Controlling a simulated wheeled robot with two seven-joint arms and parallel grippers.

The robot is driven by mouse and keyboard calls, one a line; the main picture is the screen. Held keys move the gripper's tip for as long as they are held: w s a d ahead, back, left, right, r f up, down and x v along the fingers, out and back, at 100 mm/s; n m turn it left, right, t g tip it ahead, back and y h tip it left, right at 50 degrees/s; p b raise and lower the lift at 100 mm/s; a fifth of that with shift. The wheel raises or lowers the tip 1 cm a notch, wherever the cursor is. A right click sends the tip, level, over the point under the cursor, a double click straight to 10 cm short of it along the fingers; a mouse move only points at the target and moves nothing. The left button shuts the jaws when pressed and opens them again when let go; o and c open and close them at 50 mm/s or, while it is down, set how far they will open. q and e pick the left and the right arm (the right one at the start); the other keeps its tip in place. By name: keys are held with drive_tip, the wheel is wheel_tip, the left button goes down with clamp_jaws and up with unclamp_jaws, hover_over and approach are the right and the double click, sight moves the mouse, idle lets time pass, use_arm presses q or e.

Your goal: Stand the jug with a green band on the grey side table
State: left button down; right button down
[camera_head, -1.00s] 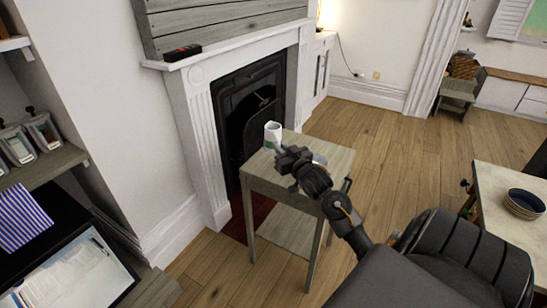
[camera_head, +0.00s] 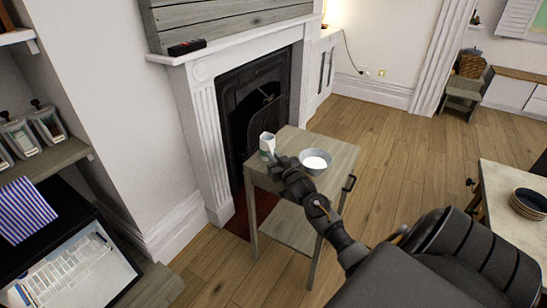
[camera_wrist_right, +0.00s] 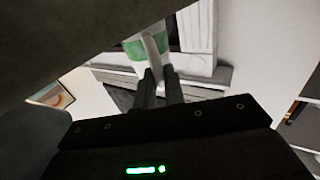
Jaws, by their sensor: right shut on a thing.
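The jug (camera_head: 266,146) is white with a green band and looks upright at the far left corner of the grey side table (camera_head: 343,158). I cannot tell whether its base touches the tabletop. My right gripper (camera_head: 278,163) reaches in low over the table and is shut on the jug's handle. In the right wrist view the jug (camera_wrist_right: 133,50) shows its green band, and its pale handle lies between the fingers (camera_wrist_right: 160,84). The jug's rim and base are cut off or hidden there. My left gripper is not in view.
A bowl (camera_head: 314,166) with a white inside stands on the side table, close right of my right gripper. The fireplace (camera_head: 255,105) is right behind the table. A counter table (camera_head: 502,190) with stacked bowls (camera_head: 528,203) is at the right. Wooden floor is free between.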

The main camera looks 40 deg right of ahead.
drive_tip(key=shift+f, duration=0.15)
drive_tip(key=c, duration=1.5)
unclamp_jaws()
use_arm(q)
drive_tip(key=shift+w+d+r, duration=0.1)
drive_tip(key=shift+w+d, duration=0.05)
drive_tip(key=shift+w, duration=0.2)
use_arm(e)
drive_tip(key=shift+r, duration=0.2)
drive_tip(key=shift+s+a, duration=0.1)
drive_tip(key=shift+s, duration=0.2)
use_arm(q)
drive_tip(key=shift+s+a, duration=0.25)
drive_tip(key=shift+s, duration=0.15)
use_arm(e)
drive_tip(key=v, duration=1.1)
drive_tip(key=shift+s+f, duration=0.1)
drive_tip(key=shift+s, duration=0.1)
